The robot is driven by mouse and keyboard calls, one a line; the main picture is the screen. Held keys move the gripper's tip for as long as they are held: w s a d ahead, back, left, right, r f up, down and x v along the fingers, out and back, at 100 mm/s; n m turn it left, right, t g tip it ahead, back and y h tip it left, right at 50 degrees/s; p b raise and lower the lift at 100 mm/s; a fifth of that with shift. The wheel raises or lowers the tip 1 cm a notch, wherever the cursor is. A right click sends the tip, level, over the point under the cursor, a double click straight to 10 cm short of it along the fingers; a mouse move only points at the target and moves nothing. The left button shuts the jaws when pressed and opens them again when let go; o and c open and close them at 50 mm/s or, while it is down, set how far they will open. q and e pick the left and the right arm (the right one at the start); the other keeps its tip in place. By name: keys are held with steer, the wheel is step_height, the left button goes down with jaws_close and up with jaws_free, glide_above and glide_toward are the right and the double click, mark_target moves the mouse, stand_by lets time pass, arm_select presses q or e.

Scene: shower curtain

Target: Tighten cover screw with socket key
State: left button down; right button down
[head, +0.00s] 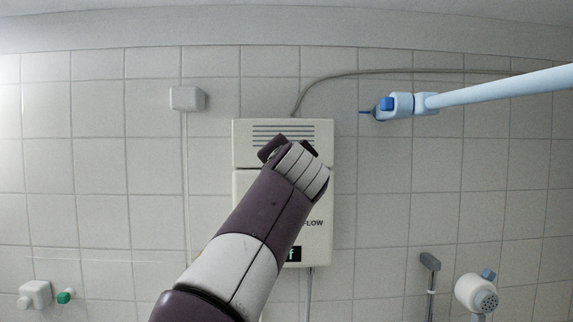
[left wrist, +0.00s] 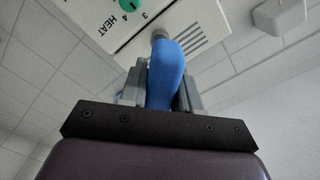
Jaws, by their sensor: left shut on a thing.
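A white heater box (head: 320,190) with a slotted upper cover (head: 245,155) hangs on the tiled wall. My left gripper (head: 287,150) is in front of the cover and hides part of its slots and the front below. In the left wrist view the left gripper (left wrist: 160,88) is shut on the blue handle of the socket key (left wrist: 166,75). The key's grey socket end (left wrist: 160,35) points at the cover, close to the slots. I cannot tell whether it sits on a screw, as the screw is hidden. My right gripper is not in view.
A pale blue rail with a blue-ended fitting (head: 400,104) reaches in from the upper right. A grey cable (head: 350,73) runs from the box top. A white pull-cord box (head: 187,98) is at the left, and a shower head (head: 478,293) at the lower right.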

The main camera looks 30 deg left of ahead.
arm_select(q)
steer(key=n+b, duration=0.1)
steer(key=f+n, duration=0.1)
steer(key=n, duration=0.1)
steer(key=shift+b, duration=0.4)
steer(key=n, duration=0.3)
steer(key=shift+r+b, duration=0.15)
steer(key=shift+b, duration=0.25)
steer(key=n, duration=0.2)
steer(key=shift+r+n, duration=0.15)
steer(key=shift+n, duration=0.25)
steer(key=shift+r+n, duration=0.15)
steer(key=shift+n, duration=0.35)
steer(key=shift+n+b, duration=0.3)
steer(key=shift+n, duration=0.4)
steer(key=n, duration=0.3)
steer(key=shift+b, duration=0.3)
steer(key=n, duration=0.6)
